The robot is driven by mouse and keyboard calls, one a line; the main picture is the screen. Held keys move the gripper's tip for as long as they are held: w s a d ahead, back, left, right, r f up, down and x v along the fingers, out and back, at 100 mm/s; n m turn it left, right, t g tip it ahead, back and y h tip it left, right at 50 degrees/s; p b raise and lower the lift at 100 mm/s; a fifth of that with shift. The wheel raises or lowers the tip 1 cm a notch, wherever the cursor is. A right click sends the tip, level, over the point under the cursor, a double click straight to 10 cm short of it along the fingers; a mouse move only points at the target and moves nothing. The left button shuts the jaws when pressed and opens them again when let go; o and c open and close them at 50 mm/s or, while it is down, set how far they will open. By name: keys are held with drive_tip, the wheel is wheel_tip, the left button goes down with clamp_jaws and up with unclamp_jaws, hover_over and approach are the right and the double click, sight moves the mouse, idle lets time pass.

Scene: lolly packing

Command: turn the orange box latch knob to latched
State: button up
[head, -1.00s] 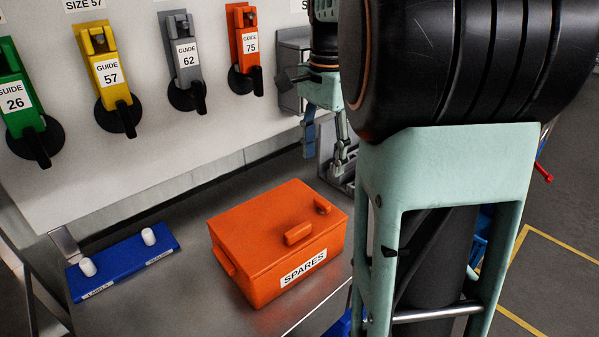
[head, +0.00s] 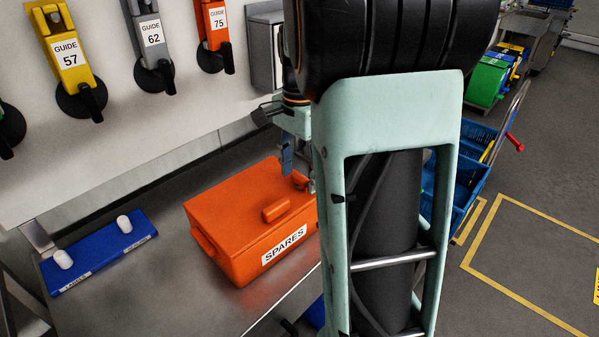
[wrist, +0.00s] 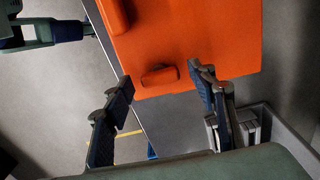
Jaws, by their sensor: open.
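The orange box (head: 225,215), labelled SPARES, sits closed on the grey bench in the head view. Its latch knob (head: 299,180) is at the right end of the lid, partly hidden by my arm. In the wrist view the knob (wrist: 158,77) is a short oblong orange bar near the lid's edge. My gripper (wrist: 161,78) is open and empty, one finger on each side of the knob, seemingly above it. I cannot tell whether either finger touches it. In the head view my gripper is mostly hidden behind my arm.
The raised lid handle (head: 276,209) is left of the knob. A blue tray (head: 95,258) with two white knobs lies left of the box. A grey metal fixture (wrist: 262,125) stands close beside the box. Guide holders (head: 150,45) hang on the wall.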

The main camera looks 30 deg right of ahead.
drive_tip(key=c, duration=1.2)
drive_tip(key=shift+o, duration=0.2)
drive_tip(key=shift+n, duration=0.4)
drive_tip(key=n+p, duration=0.1)
drive_tip(key=n, duration=0.2)
drive_tip(key=shift+n, duration=0.4)
drive_tip(key=n, duration=0.4)
drive_tip(key=shift+n, duration=0.3)
drive_tip(key=n, duration=0.4)
drive_tip(key=shift+p, duration=0.4)
drive_tip(key=n, duration=0.4)
drive_tip(key=shift+n, duration=0.3)
